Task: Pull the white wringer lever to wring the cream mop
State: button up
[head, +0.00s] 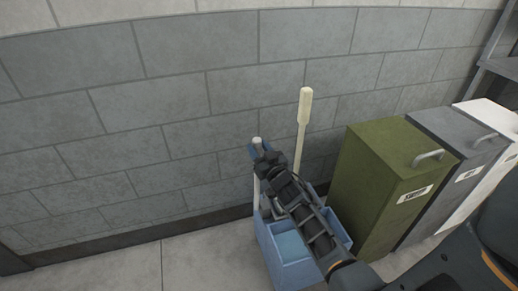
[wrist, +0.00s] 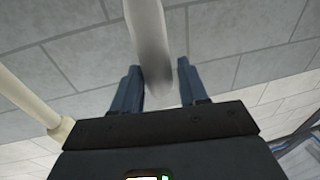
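The white wringer lever (head: 257,141) stands upright on the blue mop bucket (head: 271,262), its rounded top showing just above my fingers. My gripper (head: 265,153) is at the lever's upper part, with blue fingers. In the wrist view the lever (wrist: 150,45) passes between the fingers of my gripper (wrist: 158,78). It lies close to the left finger, with a clear gap to the right finger, so the gripper is open around it. The cream mop handle (head: 304,112) rises from the bucket to the right of the lever; it also shows in the wrist view (wrist: 30,100). The mop head is hidden.
A green bin (head: 378,183), a grey bin (head: 455,135) and a white bin (head: 490,120) stand in a row to the right of the bucket. A grey block wall (head: 150,110) is close behind. The floor (head: 200,262) left of the bucket is clear.

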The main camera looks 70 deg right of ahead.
jog(key=o, duration=0.4)
jog(key=shift+o, duration=0.2)
jog(key=b+v, duration=0.1)
jog(key=v, duration=0.6)
jog(key=shift+s+a, duration=0.25)
jog(key=shift+s, duration=0.05)
